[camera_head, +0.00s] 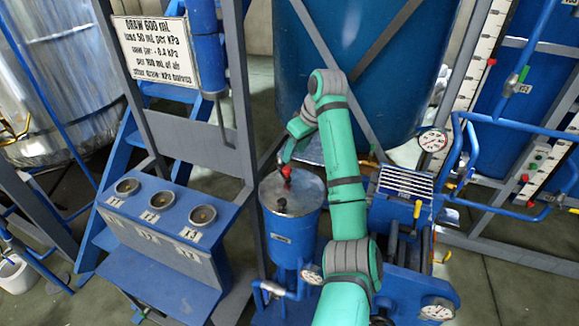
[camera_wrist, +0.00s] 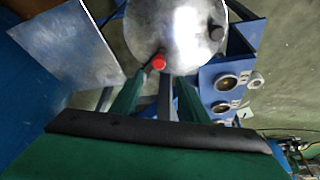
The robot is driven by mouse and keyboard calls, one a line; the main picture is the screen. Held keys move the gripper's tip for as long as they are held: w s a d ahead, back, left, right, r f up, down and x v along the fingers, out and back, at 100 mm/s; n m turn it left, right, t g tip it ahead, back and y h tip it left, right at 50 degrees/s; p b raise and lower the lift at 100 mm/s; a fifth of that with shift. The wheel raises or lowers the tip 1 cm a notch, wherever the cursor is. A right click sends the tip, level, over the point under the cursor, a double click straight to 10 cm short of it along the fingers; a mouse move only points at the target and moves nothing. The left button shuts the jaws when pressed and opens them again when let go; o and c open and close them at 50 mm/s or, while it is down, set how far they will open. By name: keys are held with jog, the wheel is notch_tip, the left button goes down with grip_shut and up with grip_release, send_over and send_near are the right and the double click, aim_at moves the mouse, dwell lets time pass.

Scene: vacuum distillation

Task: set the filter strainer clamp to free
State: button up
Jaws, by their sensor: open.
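A blue cylindrical vessel with a round metal lid (camera_head: 303,192), which looks like the filter strainer, stands left of my arm; its lid also shows in the wrist view (camera_wrist: 188,25). A red-topped knob (camera_head: 286,172), perhaps the clamp handle, stands at the lid's far side; it shows red in the wrist view (camera_wrist: 158,62). A dark knob (camera_head: 282,204) is on the lid's near side. My gripper (camera_wrist: 159,76) is open, its green fingers pointing at the red knob. The fingertips are close to it; whether they touch it I cannot tell. In the head view my gripper (camera_head: 284,160) is partly hidden.
Pressure gauges (camera_head: 437,309) and pipework crowd the right. A metal plate (camera_wrist: 68,45) lies beside the lid. A large blue tank (camera_head: 350,60) stands behind.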

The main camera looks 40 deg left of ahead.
aim_at(287, 168)
jog(key=x, duration=0.8)
jog(key=shift+w+f, duration=0.2)
jog(key=shift+f, duration=0.2)
jog(key=shift+d, duration=0.1)
grip_shut()
